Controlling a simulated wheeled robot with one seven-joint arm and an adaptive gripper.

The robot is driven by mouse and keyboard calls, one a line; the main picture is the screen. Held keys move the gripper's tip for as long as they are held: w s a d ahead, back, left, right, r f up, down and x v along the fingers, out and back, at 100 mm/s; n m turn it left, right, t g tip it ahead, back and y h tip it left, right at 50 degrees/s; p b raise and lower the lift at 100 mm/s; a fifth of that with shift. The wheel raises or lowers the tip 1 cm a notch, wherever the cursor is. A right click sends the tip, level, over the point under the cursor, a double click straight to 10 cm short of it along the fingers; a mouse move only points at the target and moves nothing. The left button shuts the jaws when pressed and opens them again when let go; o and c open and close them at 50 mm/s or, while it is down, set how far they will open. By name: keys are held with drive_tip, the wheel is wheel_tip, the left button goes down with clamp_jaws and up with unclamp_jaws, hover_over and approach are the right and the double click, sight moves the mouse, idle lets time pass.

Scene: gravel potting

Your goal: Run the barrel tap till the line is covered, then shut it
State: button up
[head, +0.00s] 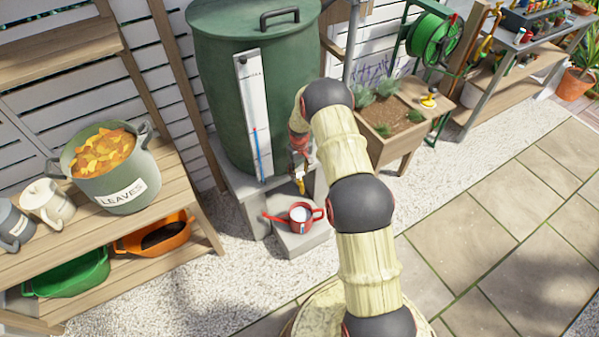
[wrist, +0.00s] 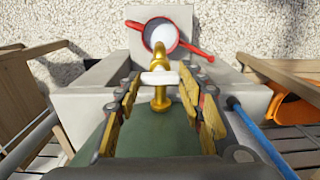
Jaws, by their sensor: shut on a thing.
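The green barrel (head: 222,90) stands on a grey block, with a white gauge strip (head: 255,110) and a blue tube down its front. Its brass tap (head: 300,184) is low at the front and also shows in the wrist view (wrist: 160,103). My gripper (wrist: 164,80) is shut on the white tap handle (wrist: 160,77), which lies crosswise between the fingers. A red can (head: 301,216) stands upright on a lower block under the tap; it also shows in the wrist view (wrist: 184,46). Its inside looks pale; I cannot tell the water level or see a clear stream.
A wooden shelf at left holds a leaves pot (head: 110,165), jugs and green and orange (head: 160,235) trugs. A wooden planter (head: 400,125) stands right of the barrel, near a green hose reel (head: 430,38). Gravel and paving in front are clear.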

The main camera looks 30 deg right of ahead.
idle(0.5)
drive_tip(key=o, duration=1.1)
drive_tip(key=shift+o, duration=0.4)
drive_tip(key=shift+r, duration=0.1)
wheel_tip(320, 180, up, 12)
